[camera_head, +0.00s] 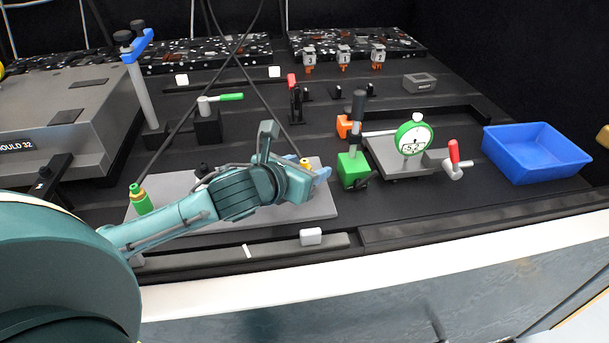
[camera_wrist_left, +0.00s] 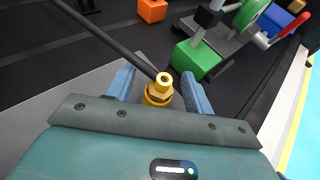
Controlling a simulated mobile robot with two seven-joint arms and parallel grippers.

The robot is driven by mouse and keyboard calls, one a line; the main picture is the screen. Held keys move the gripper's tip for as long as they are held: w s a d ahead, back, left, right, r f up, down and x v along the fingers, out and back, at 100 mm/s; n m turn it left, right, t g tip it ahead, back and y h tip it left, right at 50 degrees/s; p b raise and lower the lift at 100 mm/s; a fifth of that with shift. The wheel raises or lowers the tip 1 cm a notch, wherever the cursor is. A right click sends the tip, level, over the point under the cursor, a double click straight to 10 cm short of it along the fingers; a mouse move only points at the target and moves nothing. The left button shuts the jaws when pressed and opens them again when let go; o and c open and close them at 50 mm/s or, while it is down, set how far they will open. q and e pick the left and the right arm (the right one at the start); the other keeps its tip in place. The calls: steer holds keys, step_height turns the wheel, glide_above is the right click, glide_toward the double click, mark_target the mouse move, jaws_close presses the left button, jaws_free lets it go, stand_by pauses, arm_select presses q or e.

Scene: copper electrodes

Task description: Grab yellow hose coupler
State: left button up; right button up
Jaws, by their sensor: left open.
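The yellow hose coupler (camera_wrist_left: 158,90) is a brass and yellow fitting with a black hose joined to it. In the left wrist view it stands between the two blue fingers of my left gripper (camera_wrist_left: 158,92), which are open with a gap visible on either side. In the head view my left gripper (camera_head: 318,174) is over the right end of the grey plate (camera_head: 160,195), and only the top of the yellow coupler (camera_head: 305,163) shows beside it. A green coupler (camera_head: 140,200) stands at the plate's left end. My right gripper is not in view.
A green block (camera_head: 353,170) with a black post stands just right of the plate. A dial gauge (camera_head: 412,138) with a red-handled clamp is further right, then a blue bin (camera_head: 535,152). A white cube (camera_head: 311,236) lies on the front rail. Black hoses cross above the bench.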

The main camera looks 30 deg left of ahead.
arm_select(q)
steer(key=shift+w+d+f, duration=0.1)
steer(key=shift+w+f, duration=0.1)
steer(key=shift+w, duration=0.25)
steer(key=c, duration=1.1)
